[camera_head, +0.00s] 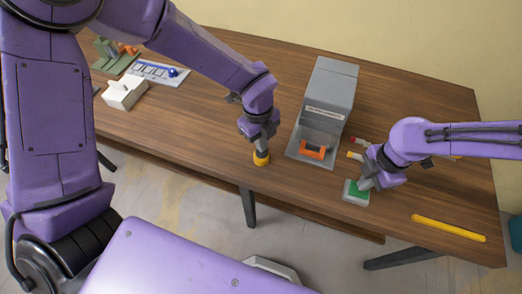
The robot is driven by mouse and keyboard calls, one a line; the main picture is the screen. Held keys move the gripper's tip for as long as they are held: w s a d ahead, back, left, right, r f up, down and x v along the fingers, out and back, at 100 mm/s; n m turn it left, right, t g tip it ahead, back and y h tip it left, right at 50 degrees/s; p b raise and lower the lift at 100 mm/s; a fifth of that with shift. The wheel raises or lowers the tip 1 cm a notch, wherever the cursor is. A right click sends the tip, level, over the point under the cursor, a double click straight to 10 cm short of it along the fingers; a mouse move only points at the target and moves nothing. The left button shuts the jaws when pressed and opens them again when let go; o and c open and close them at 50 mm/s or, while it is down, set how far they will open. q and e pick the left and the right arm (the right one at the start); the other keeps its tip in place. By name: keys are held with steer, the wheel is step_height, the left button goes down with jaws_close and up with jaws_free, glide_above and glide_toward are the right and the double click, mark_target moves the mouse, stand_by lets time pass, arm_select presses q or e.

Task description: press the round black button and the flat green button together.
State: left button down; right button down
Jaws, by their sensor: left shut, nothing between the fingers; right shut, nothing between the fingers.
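The flat green button (358,189) sits on a pale grey base near the table's front edge. My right gripper (366,184) is shut, with its tips over the button's right part, touching it or very close. A round yellow housing (261,159) stands near the front edge further left. My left gripper (259,149) is shut and points straight down onto its top. The black button itself is hidden under the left fingertips, so I cannot tell whether it is pressed down.
A grey box device (329,95) with an orange part (313,150) in its tray stands between my two grippers. A yellow bar (448,228) lies at the right. A white box (124,92) and a board with a blue part (157,72) lie at the left.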

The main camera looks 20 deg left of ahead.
steer(key=shift+f, duration=1.05)
stand_by(0.4)
arm_select(q)
steer(key=shift+f, duration=1.1)
stand_by(1.0)
